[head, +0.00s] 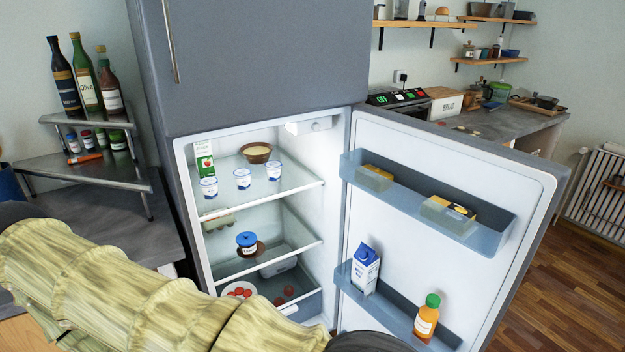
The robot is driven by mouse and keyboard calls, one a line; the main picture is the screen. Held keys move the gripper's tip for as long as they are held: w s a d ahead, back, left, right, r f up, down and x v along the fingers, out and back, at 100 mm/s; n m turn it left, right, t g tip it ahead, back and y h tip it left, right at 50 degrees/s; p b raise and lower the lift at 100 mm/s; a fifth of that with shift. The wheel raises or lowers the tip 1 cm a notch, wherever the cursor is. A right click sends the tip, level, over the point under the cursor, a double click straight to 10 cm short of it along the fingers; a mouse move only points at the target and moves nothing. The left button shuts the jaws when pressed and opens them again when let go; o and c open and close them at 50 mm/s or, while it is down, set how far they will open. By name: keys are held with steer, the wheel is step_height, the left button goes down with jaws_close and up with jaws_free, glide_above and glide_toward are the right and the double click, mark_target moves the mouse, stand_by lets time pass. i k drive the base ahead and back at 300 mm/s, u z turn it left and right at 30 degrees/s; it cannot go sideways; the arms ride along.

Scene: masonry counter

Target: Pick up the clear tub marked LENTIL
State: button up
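A small tub with a blue lid (247,243) stands on the middle shelf inside the open fridge. It has a pale label whose lettering is too small to read, so I cannot tell whether it is the LENTIL tub. A brown dish (260,250) is right beside or under it. My arm, in a pale green-yellow sleeve, crosses the lower left of the head view, in front of the fridge's lower part. My gripper is out of the picture, so its state is hidden.
The fridge door (450,190) stands open to the right, with a milk carton (365,270) and an orange bottle (427,318) in its lower bin. White cups, a juice carton (204,160) and a bowl (256,153) stand on the top shelf. A bottle rack (105,175) is left.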

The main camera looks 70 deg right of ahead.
mark_target(251, 250)
steer(key=z, duration=1.85)
steer(key=i, duration=0.5)
steer(key=k, duration=1)
steer(key=u, duration=1.85)
steer(key=i, duration=1.45)
steer(key=z, duration=2.05)
